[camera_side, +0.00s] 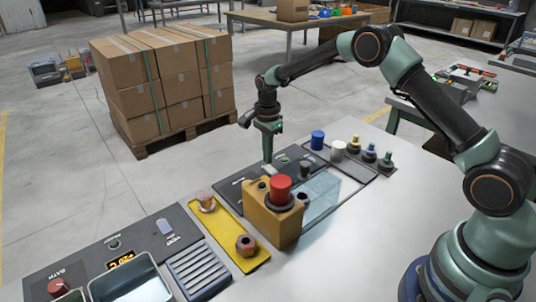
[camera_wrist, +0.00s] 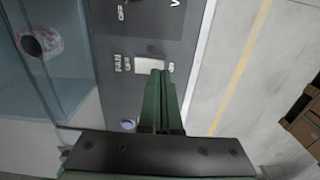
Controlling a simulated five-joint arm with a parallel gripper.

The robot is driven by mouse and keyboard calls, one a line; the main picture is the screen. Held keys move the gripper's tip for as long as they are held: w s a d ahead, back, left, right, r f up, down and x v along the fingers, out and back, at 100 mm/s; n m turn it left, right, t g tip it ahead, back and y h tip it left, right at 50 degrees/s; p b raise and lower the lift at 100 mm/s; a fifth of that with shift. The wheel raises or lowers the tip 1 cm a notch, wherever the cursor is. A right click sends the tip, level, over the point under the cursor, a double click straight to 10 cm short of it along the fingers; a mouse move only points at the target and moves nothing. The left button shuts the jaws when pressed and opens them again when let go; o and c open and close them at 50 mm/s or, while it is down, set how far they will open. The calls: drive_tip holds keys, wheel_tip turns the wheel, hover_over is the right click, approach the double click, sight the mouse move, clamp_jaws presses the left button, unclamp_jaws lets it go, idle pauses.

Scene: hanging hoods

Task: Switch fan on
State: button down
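The fan switch (camera_wrist: 149,64) is a pale rectangular piece on a dark grey panel (camera_wrist: 118,25) in the wrist view. The word FAN and an OFF mark are on its left, with a small mark on its right. My gripper (camera_wrist: 160,78) points at the panel with its two green fingers together and nothing visible between them. The fingertips overlap the lower right part of the switch. I cannot tell whether they touch it or which way it is set. In the side view my gripper (camera_side: 267,158) hangs down over the panel, behind the yellow box.
A yellow box with a red button (camera_side: 280,188) and a clear bluish hood (camera_side: 322,193) stand close to my gripper. Blue, white and other small pieces (camera_side: 338,150) stand on a tray to the right. Stacked cartons (camera_side: 165,80) are on the floor behind.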

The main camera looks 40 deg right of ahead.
drive_tip(key=shift+f, duration=0.9)
idle(0.7)
drive_tip(key=shift+r, duration=3.55)
drive_tip(key=shift+r, duration=0.1)
drive_tip(key=s+r+n+t, duration=0.3)
drive_tip(key=s+r+n, duration=0.6)
drive_tip(key=r, duration=0.6)
drive_tip(key=s+n+t, duration=0.2)
drive_tip(key=s+n, duration=0.7)
drive_tip(key=s, duration=0.6)
drive_tip(key=shift+s+a+r+t, duration=0.25)
drive_tip(key=shift+s+r+t, duration=0.05)
drive_tip(key=shift+s+r, duration=0.1)
